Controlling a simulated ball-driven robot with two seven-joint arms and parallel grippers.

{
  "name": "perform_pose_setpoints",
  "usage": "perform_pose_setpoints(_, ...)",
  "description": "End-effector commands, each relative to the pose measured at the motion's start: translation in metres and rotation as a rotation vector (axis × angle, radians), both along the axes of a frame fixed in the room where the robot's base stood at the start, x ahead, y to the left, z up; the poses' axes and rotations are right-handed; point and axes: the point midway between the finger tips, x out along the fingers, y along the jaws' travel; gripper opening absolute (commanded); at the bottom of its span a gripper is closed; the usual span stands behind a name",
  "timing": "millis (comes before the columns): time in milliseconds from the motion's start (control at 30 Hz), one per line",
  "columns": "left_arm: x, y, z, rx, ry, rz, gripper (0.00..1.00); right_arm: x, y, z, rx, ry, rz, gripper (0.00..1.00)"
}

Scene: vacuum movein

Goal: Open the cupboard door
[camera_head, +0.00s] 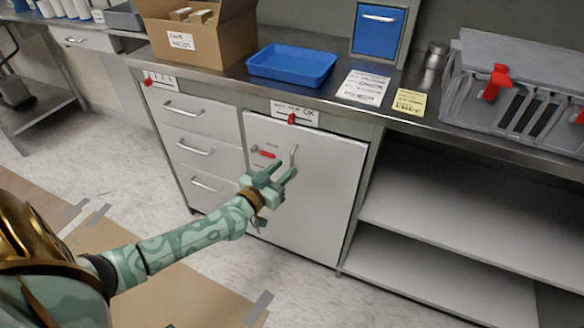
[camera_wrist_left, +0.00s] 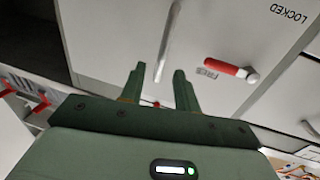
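The cupboard door (camera_head: 325,190) is a pale panel under the counter and looks shut, flush with its frame. Its bar handle (camera_head: 294,155) is upright near the top left; it also shows in the wrist view (camera_wrist_left: 170,35). Left of the handle is a red latch lever (camera_head: 266,154), which lies by the FREE label in the wrist view (camera_wrist_left: 222,67). My left gripper (camera_head: 278,172) is open just below the handle. In the wrist view, the handle's lower end appears between its spread fingers (camera_wrist_left: 160,80); contact cannot be told. My right gripper is not in view.
A drawer unit (camera_head: 200,150) is left of the door, open shelves (camera_head: 440,205) right. The counter holds a cardboard box (camera_head: 205,40), a blue tray (camera_head: 292,64) and a grey crate (camera_head: 515,85) with red clips. Floor before the door is clear apart from my arm.

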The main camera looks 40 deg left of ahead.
Motion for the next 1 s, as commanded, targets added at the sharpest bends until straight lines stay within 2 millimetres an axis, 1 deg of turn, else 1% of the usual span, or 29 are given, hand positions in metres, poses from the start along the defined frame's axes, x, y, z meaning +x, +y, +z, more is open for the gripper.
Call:
perform_pose_setpoints(33, 0.009, 0.000, -0.004, 0.001, 0.001, 0.000, 0.32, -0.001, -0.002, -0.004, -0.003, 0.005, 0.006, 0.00)
perform_pose_setpoints(100, 0.019, 0.001, -0.003, -0.001, 0.001, 0.000, 0.32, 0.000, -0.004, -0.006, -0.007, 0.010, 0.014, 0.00)
perform_pose_setpoints(200, 0.028, 0.001, -0.002, 0.001, 0.001, 0.000, 0.32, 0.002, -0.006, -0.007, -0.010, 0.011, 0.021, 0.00)
perform_pose_setpoints(333, 0.032, 0.001, 0.000, 0.001, 0.001, 0.000, 0.32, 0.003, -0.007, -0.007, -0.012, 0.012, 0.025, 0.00)
perform_pose_setpoints(533, 0.032, 0.001, 0.001, 0.001, 0.000, 0.000, 0.32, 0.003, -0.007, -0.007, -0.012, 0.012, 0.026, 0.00)
perform_pose_setpoints(567, 0.032, 0.001, 0.001, 0.001, 0.000, 0.000, 0.29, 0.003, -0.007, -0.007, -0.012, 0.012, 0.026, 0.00)
perform_pose_setpoints(600, 0.032, 0.001, 0.001, 0.001, 0.000, 0.000, 0.18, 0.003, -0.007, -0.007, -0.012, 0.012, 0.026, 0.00)
perform_pose_setpoints(667, 0.032, 0.001, 0.001, 0.001, 0.000, 0.000, 0.01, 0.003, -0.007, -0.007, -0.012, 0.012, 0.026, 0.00)
perform_pose_setpoints(700, 0.032, 0.001, 0.000, 0.001, 0.000, 0.000, 0.00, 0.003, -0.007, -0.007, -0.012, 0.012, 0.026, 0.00)
perform_pose_setpoints(867, 0.032, 0.001, 0.001, 0.000, 0.000, 0.001, 0.00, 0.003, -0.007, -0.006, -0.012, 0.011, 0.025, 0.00)
perform_pose_setpoints(1000, 0.029, -0.001, 0.003, -0.003, -0.001, 0.017, 0.00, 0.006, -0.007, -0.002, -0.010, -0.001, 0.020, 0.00)
